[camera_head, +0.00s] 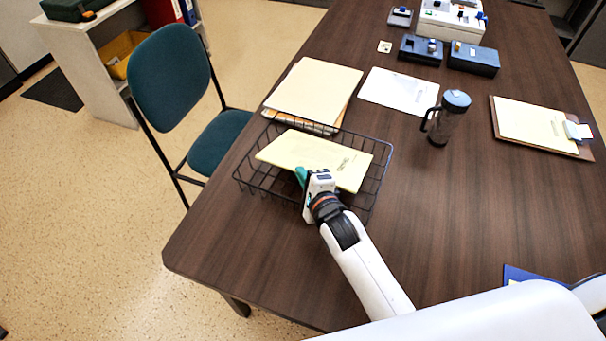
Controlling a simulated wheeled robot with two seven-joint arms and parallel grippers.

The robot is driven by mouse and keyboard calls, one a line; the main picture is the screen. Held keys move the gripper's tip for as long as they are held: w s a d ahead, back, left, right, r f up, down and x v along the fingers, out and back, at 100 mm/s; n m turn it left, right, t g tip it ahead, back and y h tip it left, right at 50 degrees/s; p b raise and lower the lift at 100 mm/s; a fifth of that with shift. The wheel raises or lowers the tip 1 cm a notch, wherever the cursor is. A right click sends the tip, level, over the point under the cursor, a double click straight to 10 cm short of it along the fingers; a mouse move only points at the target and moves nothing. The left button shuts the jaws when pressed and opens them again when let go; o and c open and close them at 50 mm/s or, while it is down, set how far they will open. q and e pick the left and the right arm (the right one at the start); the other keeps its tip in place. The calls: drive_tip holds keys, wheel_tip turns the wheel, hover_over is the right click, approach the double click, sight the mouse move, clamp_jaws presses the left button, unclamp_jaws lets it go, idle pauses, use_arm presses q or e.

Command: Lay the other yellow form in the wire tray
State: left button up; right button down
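A black wire tray (243,184) stands at the table's left edge. A pale yellow form (300,149) lies flat in or just above it, slightly askew; only one form shows there, and anything under it is hidden. Another pale yellow sheet (530,122) lies on a brown clipboard at the right. My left gripper is not in view.
A stack of cream folders (315,88) lies right behind the tray. A white sheet (400,90), a dark mug with a blue lid (455,101) and blue desk devices (473,58) stand further back. A teal chair (178,80) is at the left. The table's middle right is clear.

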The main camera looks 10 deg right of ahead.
drive_tip(key=shift+s+f, duration=0.1)
drive_tip(key=shift+f, duration=0.2)
